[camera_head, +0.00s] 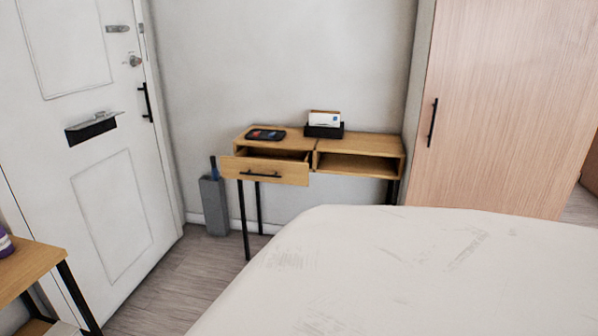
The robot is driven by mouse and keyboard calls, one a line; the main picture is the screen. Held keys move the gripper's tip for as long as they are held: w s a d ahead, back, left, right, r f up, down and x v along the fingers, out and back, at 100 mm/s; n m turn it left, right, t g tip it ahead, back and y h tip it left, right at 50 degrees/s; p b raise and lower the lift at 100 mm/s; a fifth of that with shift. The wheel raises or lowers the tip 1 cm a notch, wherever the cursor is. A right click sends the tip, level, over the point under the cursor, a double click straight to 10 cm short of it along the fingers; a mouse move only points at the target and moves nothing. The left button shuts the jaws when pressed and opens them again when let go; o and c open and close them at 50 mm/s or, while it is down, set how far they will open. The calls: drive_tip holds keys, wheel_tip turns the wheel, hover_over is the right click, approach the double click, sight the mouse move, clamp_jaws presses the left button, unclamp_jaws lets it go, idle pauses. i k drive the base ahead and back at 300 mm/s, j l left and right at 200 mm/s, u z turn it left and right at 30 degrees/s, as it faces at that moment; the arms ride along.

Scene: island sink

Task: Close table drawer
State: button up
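A small wooden table (372,142) with thin black legs stands against the back wall. Its left drawer (285,176) is pulled out toward me, with a black bar handle (260,174) on its front. The inside of the drawer shows a little from above and looks empty where I can see it. The table's right compartment (355,164) is an open cubby with no drawer front. My gripper is not in view.
A large pale bed-like surface (420,270) fills the foreground right. A white door (90,140) is at left, a wooden wardrobe (500,110) at right. A grey holder (214,205) stands beside the table. Bare floor (175,280) shows between door and bed-like surface.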

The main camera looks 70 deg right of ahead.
sight(268, 166)
drive_tip(key=z, duration=1.85)
drive_tip(key=i+j+z, duration=0.1)
drive_tip(key=i+j, duration=0.25)
drive_tip(key=i, duration=0.25)
drive_tip(key=i+j, duration=0.4)
drive_tip(key=i, duration=0.2)
drive_tip(key=i+j+z, duration=0.15)
drive_tip(key=i+j, duration=0.2)
drive_tip(key=i, duration=0.25)
